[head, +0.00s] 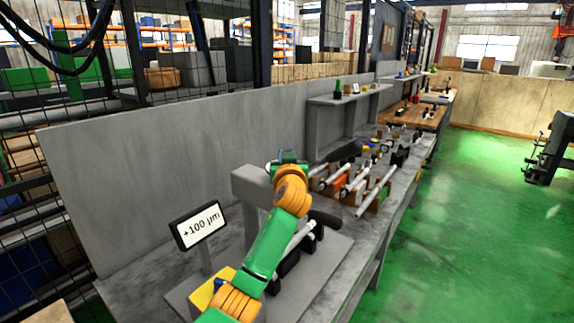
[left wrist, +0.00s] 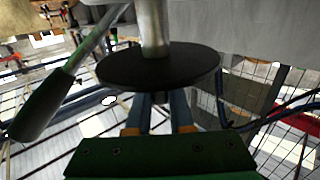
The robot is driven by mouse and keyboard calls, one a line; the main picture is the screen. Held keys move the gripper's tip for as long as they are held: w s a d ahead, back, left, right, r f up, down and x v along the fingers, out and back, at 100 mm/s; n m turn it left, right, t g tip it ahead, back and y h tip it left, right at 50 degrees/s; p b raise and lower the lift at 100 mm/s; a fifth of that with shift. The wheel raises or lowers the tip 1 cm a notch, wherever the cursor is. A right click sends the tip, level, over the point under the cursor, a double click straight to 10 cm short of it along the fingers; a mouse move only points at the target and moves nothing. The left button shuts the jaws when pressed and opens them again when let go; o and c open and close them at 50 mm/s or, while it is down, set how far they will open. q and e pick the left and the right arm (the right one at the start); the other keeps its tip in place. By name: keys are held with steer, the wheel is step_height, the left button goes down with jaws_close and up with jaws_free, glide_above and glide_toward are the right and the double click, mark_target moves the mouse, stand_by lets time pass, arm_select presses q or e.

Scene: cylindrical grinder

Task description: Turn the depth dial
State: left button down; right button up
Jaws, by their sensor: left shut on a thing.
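The depth dial shows in the left wrist view as a flat dark disc (left wrist: 160,68) on a metal shaft. My left gripper (left wrist: 162,102) reaches up to the disc's edge from below and is shut on it; the tips are partly hidden by the disc. In the head view my left gripper (head: 287,160) is at the top of the grey grinder column (head: 249,185), and my own wrist hides the dial there. A display (head: 200,226) left of the column reads +100 µm. My right gripper is not in view.
A lever with a black grip (left wrist: 45,105) is close to the left of the disc. In the head view, racks of metal rods (head: 375,190) lie farther along the bench. A grey wall panel (head: 140,165) stands behind.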

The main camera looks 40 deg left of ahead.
arm_select(q)
steer(key=shift+n+g+y+b, duration=0.65)
steer(key=shift+n+g+y, duration=0.05)
steer(key=shift+g, duration=0.2)
steer(key=shift+r+n+g+y, duration=0.1)
steer(key=shift+n+g+y, duration=0.2)
steer(key=shift+g, duration=0.1)
steer(key=c, duration=0.8)
jaws_free()
steer(key=shift+b, duration=0.3)
